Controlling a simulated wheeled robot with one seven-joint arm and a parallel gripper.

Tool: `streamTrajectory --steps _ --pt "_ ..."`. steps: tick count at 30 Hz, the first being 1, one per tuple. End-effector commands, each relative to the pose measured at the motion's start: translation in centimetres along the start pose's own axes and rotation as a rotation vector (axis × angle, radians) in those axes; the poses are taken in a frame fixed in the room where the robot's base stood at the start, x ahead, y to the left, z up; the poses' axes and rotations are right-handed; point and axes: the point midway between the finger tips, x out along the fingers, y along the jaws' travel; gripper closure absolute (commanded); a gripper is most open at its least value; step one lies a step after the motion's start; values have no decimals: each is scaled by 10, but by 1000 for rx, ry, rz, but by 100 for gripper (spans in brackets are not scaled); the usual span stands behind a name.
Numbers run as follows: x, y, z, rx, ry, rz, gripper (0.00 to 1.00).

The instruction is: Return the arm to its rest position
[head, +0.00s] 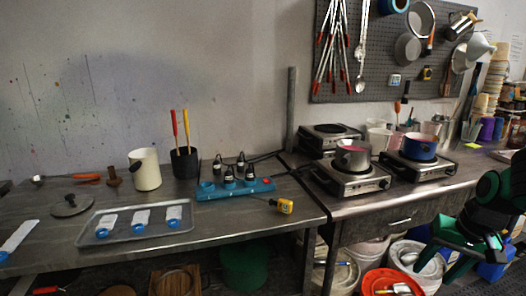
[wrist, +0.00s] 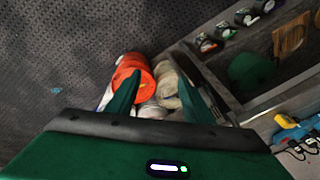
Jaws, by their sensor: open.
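My arm, green and black, shows at the right edge of the head view. My gripper (head: 438,262) hangs at its end, low in front of the right bench, over the white buckets (head: 415,258) on the floor. In the wrist view my gripper (wrist: 158,80) has its two green fingers spread apart with nothing held between them. Beyond the fingers lie an orange bucket (wrist: 132,70) and pale buckets, seen from above. The orange bucket also shows in the head view (head: 372,284). I cannot tell how far the fingertips are from the buckets.
The left metal bench (head: 290,205) holds a tray (head: 105,238), a cream pitcher (head: 145,170) and a blue power strip (head: 235,189). The right bench holds hot plates with a steel pot (head: 352,157) and a blue pot (head: 420,147). Grey floor (wrist: 60,60) is clear left of the buckets.

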Motion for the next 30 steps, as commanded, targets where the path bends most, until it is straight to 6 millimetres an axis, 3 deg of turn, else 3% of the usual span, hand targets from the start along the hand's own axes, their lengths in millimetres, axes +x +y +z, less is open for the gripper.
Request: streamTrajectory --steps 3,9,15,20,30 --pt "-27 17 38 7 -32 74 53" --pt "-61 44 100 49 -99 151 53" --pt "-78 58 142 87 -149 174 53" --pt "-81 61 153 99 -164 178 53" --pt "-81 61 153 100 -164 179 53"
